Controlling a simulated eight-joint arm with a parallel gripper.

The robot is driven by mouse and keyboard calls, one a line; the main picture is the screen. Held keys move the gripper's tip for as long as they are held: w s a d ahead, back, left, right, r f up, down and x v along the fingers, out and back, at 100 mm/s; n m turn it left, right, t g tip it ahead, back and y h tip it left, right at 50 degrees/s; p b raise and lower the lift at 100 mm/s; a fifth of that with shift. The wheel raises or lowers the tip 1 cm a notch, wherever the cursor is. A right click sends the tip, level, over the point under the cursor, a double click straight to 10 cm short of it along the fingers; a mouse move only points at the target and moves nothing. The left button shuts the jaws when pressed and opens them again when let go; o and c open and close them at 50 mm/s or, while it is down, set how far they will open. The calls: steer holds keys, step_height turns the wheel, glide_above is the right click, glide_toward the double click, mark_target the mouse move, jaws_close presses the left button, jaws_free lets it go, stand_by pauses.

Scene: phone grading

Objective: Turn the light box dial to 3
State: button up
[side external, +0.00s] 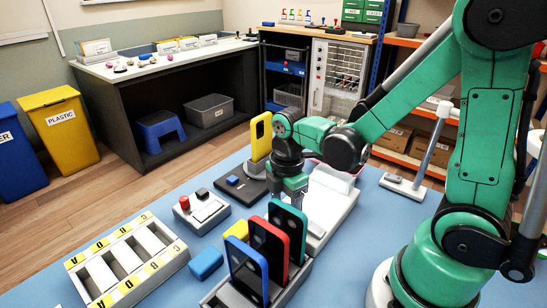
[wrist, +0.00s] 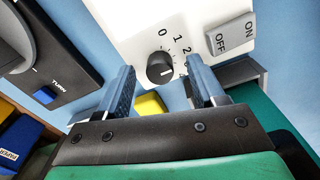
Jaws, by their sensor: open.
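The light box (wrist: 125,22) is a white panel with a black round dial (wrist: 160,68) and printed numbers 0, 1 and 2 around it; a further mark is partly covered by a finger. A pale pointer line shows on the dial, but its exact setting is hard to read. My gripper (wrist: 160,78) is open, one finger on each side of the dial; I cannot tell whether they touch it. In the side external view my gripper (side external: 295,199) points down at the light box (side external: 333,200), and the dial is hidden.
An ON/OFF switch (wrist: 230,38) sits right of the dial. A black turn stand (wrist: 50,62) with a blue button is at left; a yellow phone (side external: 261,136) stands on it. A rack with several phones (side external: 268,250) is close in front of my gripper.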

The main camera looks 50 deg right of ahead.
jaws_close()
steer(key=shift+m, duration=2.9)
jaws_free()
steer(key=shift+r, duration=2.85)
